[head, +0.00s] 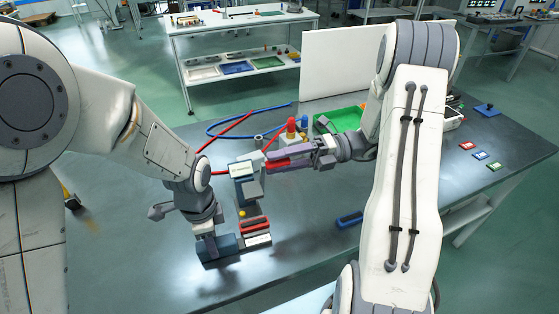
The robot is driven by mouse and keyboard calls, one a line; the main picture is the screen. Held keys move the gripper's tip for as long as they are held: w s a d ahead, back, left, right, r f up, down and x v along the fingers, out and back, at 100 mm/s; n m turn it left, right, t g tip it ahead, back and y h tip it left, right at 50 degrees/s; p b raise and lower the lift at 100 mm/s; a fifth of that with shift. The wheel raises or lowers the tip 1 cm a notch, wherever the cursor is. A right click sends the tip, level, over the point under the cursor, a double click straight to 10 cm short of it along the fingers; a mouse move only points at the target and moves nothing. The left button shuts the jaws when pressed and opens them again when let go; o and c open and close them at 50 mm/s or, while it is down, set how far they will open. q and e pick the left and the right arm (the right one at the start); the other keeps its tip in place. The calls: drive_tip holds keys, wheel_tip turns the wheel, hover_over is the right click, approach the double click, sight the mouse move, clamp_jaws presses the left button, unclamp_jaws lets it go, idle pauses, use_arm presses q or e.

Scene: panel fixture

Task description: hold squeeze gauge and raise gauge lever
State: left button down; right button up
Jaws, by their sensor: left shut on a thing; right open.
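My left gripper (217,246) points down at the near side of the panel fixture and is shut on a dark blue-grey block-like part. The fingers and wrist hide much of that part, so I cannot tell for sure that it is the squeeze gauge. My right gripper (275,160) comes in from the right and is open, its purple-grey fingers pointing left. A red bar (277,164), possibly the gauge lever, shows at the fingers. I cannot tell whether they touch it. A small unit with a pale display face (241,170) stands just left of the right fingertips.
Red and dark strips with a pale label (257,240) lie right of my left gripper. A blue-black piece (349,219) lies on the table's clear front area (310,255).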

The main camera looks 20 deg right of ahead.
drive_tip(key=shift+d, duration=0.1)
drive_tip(key=d, duration=1.1)
drive_tip(key=shift+s+d, duration=0.4)
drive_tip(key=shift+s, duration=0.05)
use_arm(q)
drive_tip(key=shift+c, duration=1.8)
unclamp_jaws()
drive_tip(key=s+a+r+p, duration=0.1)
drive_tip(key=a+r, duration=0.1)
drive_tip(key=r, duration=0.5)
drive_tip(key=s+a+r+p, duration=0.1)
drive_tip(key=s+a+r, duration=0.1)
drive_tip(key=r, duration=0.6)
use_arm(e)
wheel_tip(320, 180, up, 2)
drive_tip(key=shift+r, duration=0.25)
